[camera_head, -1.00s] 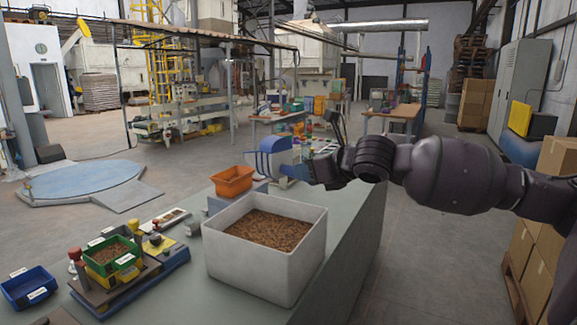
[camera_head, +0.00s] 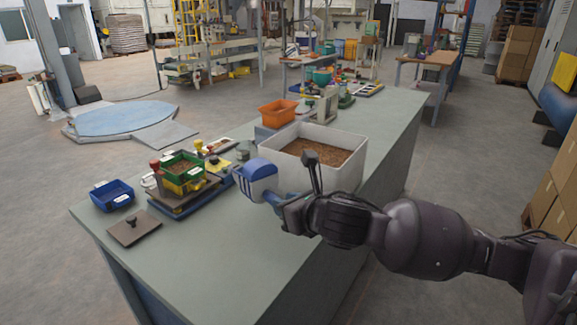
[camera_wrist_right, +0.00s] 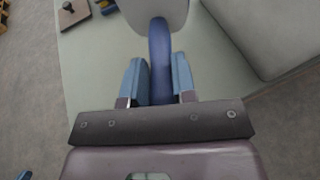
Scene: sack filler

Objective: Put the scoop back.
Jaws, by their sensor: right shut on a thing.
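My right gripper (camera_head: 282,201) is shut on the handle. In the right wrist view the handle (camera_wrist_right: 160,50) runs between the two light blue fingers of the right gripper (camera_wrist_right: 158,80), with the pale bowl beyond it at the top edge. I cannot tell whether the scoop touches the bench.
The white bin holds brown pellets. A green tray of pellets (camera_head: 183,160) sits on a scale (camera_head: 185,198) to the left, with a blue tray (camera_head: 112,194) and a dark plate (camera_head: 133,228) nearby. An orange bin (camera_head: 279,112) stands behind. The bench front (camera_head: 225,260) is clear.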

